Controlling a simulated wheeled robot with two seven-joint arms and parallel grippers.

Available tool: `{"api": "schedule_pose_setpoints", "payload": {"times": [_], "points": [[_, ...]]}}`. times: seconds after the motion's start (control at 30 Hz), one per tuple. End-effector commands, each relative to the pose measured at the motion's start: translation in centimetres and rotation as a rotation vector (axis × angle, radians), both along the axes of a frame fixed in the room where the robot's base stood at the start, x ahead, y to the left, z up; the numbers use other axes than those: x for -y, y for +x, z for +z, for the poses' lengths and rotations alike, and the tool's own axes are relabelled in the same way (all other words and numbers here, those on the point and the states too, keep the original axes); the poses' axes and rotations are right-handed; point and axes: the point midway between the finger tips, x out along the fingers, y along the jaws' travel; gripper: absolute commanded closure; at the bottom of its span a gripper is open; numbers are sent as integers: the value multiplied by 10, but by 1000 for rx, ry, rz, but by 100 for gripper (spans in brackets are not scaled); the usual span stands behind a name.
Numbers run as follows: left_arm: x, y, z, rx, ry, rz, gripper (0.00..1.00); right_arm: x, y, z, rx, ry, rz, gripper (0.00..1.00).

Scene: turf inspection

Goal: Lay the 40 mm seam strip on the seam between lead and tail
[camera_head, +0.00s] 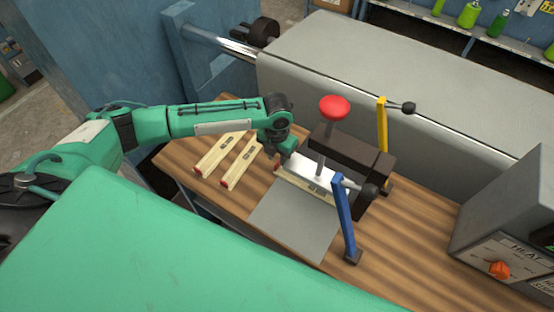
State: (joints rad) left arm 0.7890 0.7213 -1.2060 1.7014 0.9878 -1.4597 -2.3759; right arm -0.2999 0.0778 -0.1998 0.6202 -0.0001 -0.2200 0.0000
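A pale cream strip with a dark printed label (302,183) lies along the far edge of a flat grey sheet (290,226), in front of a metal bar. Two similar pale strips with red ends, one on the left (218,154) and one nearer the middle (242,164), lie side by side on the wooden bench. I cannot tell from here which is the 40 mm one. My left gripper (279,158) points down at the left end of the labelled strip by the bar. Its fingertips are too small to tell whether they grip it. The seam itself is hidden. My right gripper is out of view.
A dark press with a red knob (335,107) stands behind the sheet. A blue lever (344,215) and a yellow lever (382,128) rise beside it. The bench's front right (400,265) is clear.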

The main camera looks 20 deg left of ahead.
Motion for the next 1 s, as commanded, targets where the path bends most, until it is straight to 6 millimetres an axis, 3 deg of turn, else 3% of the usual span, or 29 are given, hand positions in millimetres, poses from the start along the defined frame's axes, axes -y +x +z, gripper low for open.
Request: {"api": "schedule_pose_setpoints", "payload": {"times": [0.3, 0.5, 1.0], "points": [[0, 2, 72, 5, -1, -1, 70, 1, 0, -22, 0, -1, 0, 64], [0, 1, 101, 3, 0, -1, 70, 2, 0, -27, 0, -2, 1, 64], [0, 1, 110, 1, 0, 0, 70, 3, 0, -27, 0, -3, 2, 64]]}}
